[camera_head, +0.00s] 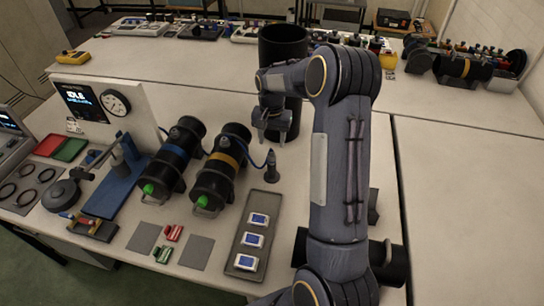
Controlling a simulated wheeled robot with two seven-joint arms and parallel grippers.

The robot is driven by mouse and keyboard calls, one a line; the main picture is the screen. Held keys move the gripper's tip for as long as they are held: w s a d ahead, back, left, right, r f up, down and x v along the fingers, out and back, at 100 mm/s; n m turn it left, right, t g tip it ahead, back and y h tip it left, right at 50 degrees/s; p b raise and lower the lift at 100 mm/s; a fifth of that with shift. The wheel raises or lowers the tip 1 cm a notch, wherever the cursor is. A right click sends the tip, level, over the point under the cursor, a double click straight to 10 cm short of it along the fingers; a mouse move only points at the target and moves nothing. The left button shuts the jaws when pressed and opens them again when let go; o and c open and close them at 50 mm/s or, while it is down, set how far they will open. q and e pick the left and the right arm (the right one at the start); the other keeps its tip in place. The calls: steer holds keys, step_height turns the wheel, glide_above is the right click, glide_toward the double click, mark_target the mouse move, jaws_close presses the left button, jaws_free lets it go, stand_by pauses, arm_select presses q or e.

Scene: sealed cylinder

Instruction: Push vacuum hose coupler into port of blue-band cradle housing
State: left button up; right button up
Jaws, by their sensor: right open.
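The blue-band housing (172,157) is a dark cylinder with a blue band and a green knob at its near end, lying tilted in a cradle. A dark upright piece (271,167), which looks like the hose coupler, stands on a round foot right of the orange-band housing (219,172). A thin blue hose (255,158) runs from it leftward and passes behind the orange-band housing. My right gripper (271,138) is open and empty, pointing down behind and above the coupler, apart from it. The port on the blue-band housing is too small to make out. My left gripper is out of view.
A tall black bin (284,45) stands behind my right gripper. A gauge panel (110,105) and a blue stand (113,185) are at left. A grey tray (244,232) with several small boxes lies in front.

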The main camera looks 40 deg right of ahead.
mark_target(272, 151)
step_height(272, 151, down, 8)
steer(key=b, duration=0.5)
steer(key=shift+r, duration=0.1)
stand_by(0.9)
jaws_close()
steer(key=shift+r, duration=0.2)
steer(key=shift+r+p, duration=2)
steer(key=shift+r, duration=0.85)
steer(key=shift+a, duration=0.1)
